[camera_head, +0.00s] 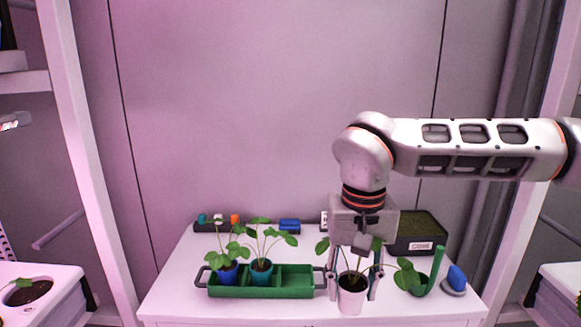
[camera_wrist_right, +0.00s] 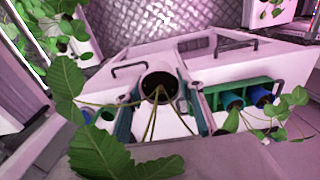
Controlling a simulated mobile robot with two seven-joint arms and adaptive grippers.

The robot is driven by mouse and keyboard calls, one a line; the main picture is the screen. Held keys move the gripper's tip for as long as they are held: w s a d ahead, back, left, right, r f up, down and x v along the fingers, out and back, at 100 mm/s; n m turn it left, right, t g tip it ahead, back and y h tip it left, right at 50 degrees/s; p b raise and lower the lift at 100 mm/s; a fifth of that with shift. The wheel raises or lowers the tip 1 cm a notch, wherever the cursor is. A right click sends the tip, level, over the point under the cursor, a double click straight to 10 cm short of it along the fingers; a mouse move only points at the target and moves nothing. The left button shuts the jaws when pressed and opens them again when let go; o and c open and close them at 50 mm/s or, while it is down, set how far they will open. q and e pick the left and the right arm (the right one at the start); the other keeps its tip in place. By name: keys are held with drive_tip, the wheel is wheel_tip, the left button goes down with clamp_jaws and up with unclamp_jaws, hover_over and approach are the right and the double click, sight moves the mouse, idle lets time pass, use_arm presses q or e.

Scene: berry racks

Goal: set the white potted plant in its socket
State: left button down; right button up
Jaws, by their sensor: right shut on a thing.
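The white potted plant (camera_head: 352,300) is a white pot with dark soil and green leaves, upright near the front of the white table. My right gripper (camera_head: 355,286) points down and is shut on this pot, one finger on each side. In the right wrist view the pot's rim (camera_wrist_right: 146,82) shows between the fingers (camera_wrist_right: 159,95). I cannot tell whether the pot touches the table. A green tray (camera_head: 292,281) stands left of it, with a blue pot (camera_head: 227,273) and a teal pot (camera_head: 261,272) in its left part and room at its right. My left gripper is out of view.
Right of the pot stand a green holder (camera_head: 434,272) and a blue item (camera_head: 457,276) on a grey base. A dark labelled box (camera_head: 417,246) stands behind. A dark strip with small coloured items (camera_head: 234,219) lies at the back left. The table (camera_head: 180,290) is bare left of the tray.

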drive_tip(key=s+d+f, duration=0.3)
drive_tip(key=d+f, duration=0.9)
drive_tip(key=d, duration=0.2)
drive_tip(key=shift+f, duration=0.4)
drive_tip(key=shift+w+a+r, duration=0.1)
drive_tip(key=shift+w, duration=0.05)
